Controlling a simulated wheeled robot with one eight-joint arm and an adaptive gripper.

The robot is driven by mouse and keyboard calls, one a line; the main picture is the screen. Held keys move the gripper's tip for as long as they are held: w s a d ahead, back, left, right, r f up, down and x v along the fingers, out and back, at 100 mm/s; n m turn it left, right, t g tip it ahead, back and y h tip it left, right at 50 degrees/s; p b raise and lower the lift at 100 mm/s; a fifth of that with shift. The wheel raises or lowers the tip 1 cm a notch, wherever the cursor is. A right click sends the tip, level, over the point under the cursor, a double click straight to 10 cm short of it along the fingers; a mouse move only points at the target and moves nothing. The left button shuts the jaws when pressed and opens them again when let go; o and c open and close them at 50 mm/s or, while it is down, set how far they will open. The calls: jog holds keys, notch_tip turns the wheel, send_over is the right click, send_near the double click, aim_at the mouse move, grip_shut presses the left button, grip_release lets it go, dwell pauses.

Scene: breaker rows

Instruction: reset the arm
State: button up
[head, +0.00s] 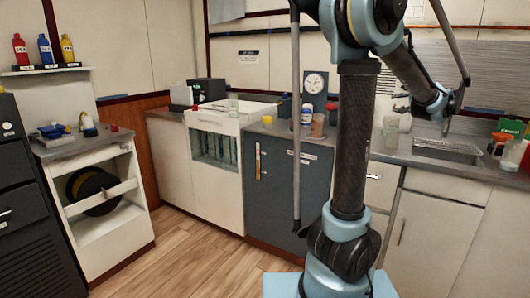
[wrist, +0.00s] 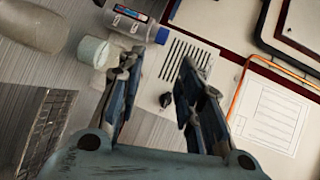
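My arm rises in the middle of the head view, bends at the top and comes down to the right over the counter. My gripper (wrist: 160,68) shows in the wrist view with its two dark fingers spread apart and nothing between them. In the head view the gripper end is small and partly lost against the wall and counter items, near the sink. A white plate with black slots (wrist: 190,58) lies beyond the fingers in the wrist view. I cannot tell from these frames whether any breaker is in view.
A bottle with a blue cap (wrist: 135,24) and a pale cup (wrist: 94,52) are close to the left finger. The counter holds a sink (head: 447,151), jars and a dial clock (head: 315,84). A white cart (head: 95,190) stands left. The wooden floor (head: 180,255) between is clear.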

jog(key=s+a+f+n+g+y, duration=0.1)
jog(key=s+a+f+n+g, duration=0.2)
jog(key=a, duration=0.7)
jog(key=s+a+f+n+g+y, duration=0.25)
jog(key=a+f, duration=0.35)
jog(key=a, duration=0.4)
jog(key=s+a+f+n+g, duration=0.2)
jog(key=s+a+f+n, duration=0.15)
jog(key=a, duration=0.65)
jog(key=s+a+f+n+g, duration=0.35)
jog(key=s+a+f, duration=0.35)
jog(key=s+f, duration=0.3)
jog(key=s+f+n+g+h, duration=0.2)
jog(key=s+f, duration=0.6)
jog(key=s, duration=0.6)
jog(key=shift+d+f+n+g+h, duration=0.15)
jog(key=shift+n+g+h, duration=0.15)
jog(key=shift+n+h, duration=0.7)
jog(key=shift+s, duration=0.1)
